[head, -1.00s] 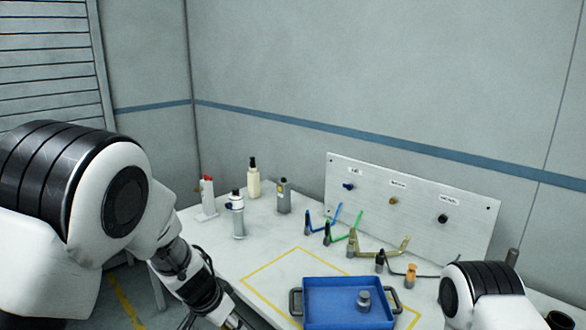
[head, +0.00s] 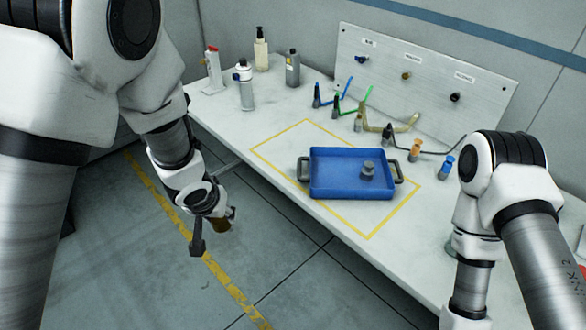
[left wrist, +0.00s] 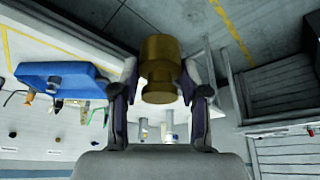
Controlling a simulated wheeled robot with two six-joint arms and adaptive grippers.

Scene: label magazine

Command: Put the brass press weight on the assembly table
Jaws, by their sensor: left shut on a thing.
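The brass press weight (left wrist: 158,68) is a stout brown-gold cylinder with a narrower neck, held between the fingers of my left gripper (left wrist: 160,92) in the left wrist view. In the head view the left gripper (head: 212,232) hangs over the floor, left of the table's front edge. The weight (head: 219,225) is mostly hidden behind the gripper there. The white assembly table (head: 275,215) has a yellow outlined rectangle on its top. My right arm reaches down at the right, and its gripper is out of the frame.
A blue tray (head: 335,188) holding a grey weight (head: 367,170) stands inside the yellow outline. Bottles (head: 245,88) stand at the back left. A label panel (head: 430,75) with coloured hooks and small pegs stands behind. The table's left front surface is clear.

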